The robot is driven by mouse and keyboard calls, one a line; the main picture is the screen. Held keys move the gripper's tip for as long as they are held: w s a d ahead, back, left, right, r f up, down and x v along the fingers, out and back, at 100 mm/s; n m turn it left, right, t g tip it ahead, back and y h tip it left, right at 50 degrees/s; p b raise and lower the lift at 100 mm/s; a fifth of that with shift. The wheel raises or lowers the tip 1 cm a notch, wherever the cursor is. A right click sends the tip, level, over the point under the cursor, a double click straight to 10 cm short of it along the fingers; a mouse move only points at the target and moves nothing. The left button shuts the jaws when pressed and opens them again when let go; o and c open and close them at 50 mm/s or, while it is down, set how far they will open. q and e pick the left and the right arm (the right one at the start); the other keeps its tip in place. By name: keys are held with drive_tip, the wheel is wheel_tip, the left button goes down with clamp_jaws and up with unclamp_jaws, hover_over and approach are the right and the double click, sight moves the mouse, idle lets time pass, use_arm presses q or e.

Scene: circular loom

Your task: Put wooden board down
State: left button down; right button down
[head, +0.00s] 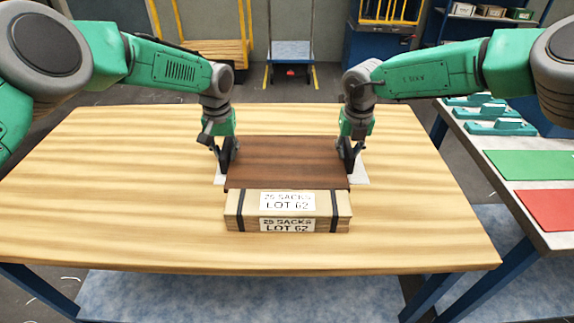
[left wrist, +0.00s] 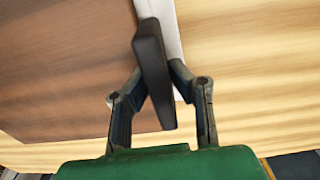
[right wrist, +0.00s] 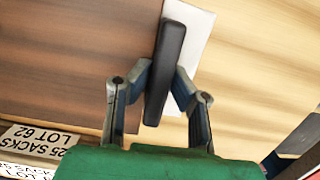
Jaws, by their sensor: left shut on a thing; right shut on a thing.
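The dark brown wooden board (head: 287,165) lies level between my two grippers over the middle of the table, behind a strapped bundle. It also fills the left part of the left wrist view (left wrist: 65,60) and of the right wrist view (right wrist: 75,55). My left gripper (head: 228,155) is shut on a black handle (left wrist: 153,65) at the board's left side. My right gripper (head: 347,155) is shut on the black handle (right wrist: 165,65) at its right side. A white patch (head: 361,170) shows past the board's sides, partly hidden under it. I cannot tell whether the board touches what is below.
The strapped bundle (head: 287,211), labelled "25 SACKS LOT 62", sits close in front of the board. The light wooden table (head: 110,190) is clear to the left and right. A side table (head: 535,240) at right holds green and red panels and several green-based items.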

use_arm(q)
drive_tip(key=shift+s+d+f, duration=0.15)
drive_tip(key=shift+s+f, duration=0.3)
drive_tip(key=shift+f, duration=0.3)
use_arm(e)
drive_tip(key=shift+s+a+f, duration=0.1)
drive_tip(key=shift+s+f, duration=0.3)
drive_tip(key=shift+f, duration=0.2)
use_arm(q)
drive_tip(key=c, duration=1.5)
unclamp_jaws()
drive_tip(key=shift+f, duration=0.1)
use_arm(e)
drive_tip(key=c, duration=1.5)
unclamp_jaws()
drive_tip(key=shift+f, duration=0.1)
use_arm(q)
drive_tip(key=shift+o, duration=0.2)
drive_tip(key=shift+w+f, duration=0.2)
drive_tip(key=shift+w, duration=0.1)
use_arm(e)
drive_tip(key=shift+o, duration=0.2)
drive_tip(key=shift+w+f, duration=0.2)
drive_tip(key=shift+w, duration=0.15)
use_arm(q)
drive_tip(key=shift+r, duration=0.15)
use_arm(e)
drive_tip(key=shift+r, duration=0.15)
